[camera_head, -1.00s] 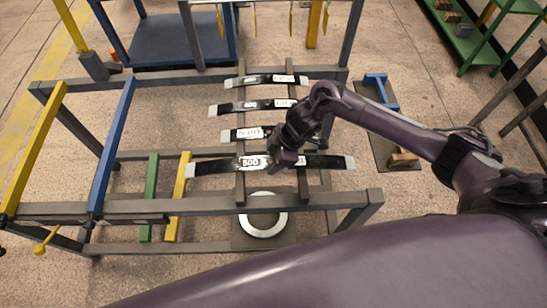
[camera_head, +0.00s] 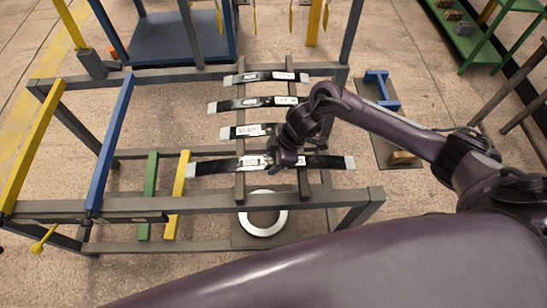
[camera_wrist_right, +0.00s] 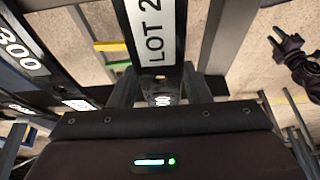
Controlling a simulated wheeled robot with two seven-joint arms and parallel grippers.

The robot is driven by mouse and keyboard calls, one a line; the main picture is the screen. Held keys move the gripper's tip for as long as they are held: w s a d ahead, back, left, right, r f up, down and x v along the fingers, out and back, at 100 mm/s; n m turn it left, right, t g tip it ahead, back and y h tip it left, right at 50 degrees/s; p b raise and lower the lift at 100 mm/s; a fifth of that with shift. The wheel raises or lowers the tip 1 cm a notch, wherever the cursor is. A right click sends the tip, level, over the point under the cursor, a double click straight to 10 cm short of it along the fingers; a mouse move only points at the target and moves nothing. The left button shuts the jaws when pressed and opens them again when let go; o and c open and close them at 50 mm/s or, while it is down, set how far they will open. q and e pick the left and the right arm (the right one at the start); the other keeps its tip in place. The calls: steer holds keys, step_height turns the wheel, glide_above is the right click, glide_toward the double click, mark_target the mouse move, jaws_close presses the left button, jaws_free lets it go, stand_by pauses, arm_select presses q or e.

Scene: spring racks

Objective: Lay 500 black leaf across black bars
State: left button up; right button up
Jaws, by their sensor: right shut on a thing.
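The 500 black leaf (camera_head: 215,167) is a long dark strip with light ends and a white label. It lies crosswise over the front part of the two black bars (camera_head: 240,188), at or just above their tops; I cannot tell if it touches. My right gripper (camera_head: 279,164) is shut on its middle, between the bars, and hides part of it. In the right wrist view the leaf (camera_wrist_right: 180,60) runs away from the jaws with a "LOT 2" label.
Other labelled leaves (camera_head: 235,105) lie across the same bars behind. Yellow (camera_head: 32,145), blue (camera_head: 111,145) and green (camera_head: 149,190) bars are at left. A metal ring (camera_head: 263,228) lies below the front beam (camera_head: 170,205). A blue stand (camera_head: 382,90) is at right.

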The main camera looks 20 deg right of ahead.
steer(key=shift+w+a, duration=0.1)
steer(key=o, duration=1.2)
steer(key=shift+c, duration=0.2)
steer(key=shift+s+f, duration=0.15)
steer(key=shift+s, duration=0.1)
steer(key=v, duration=0.8)
steer(key=shift+w, duration=0.1)
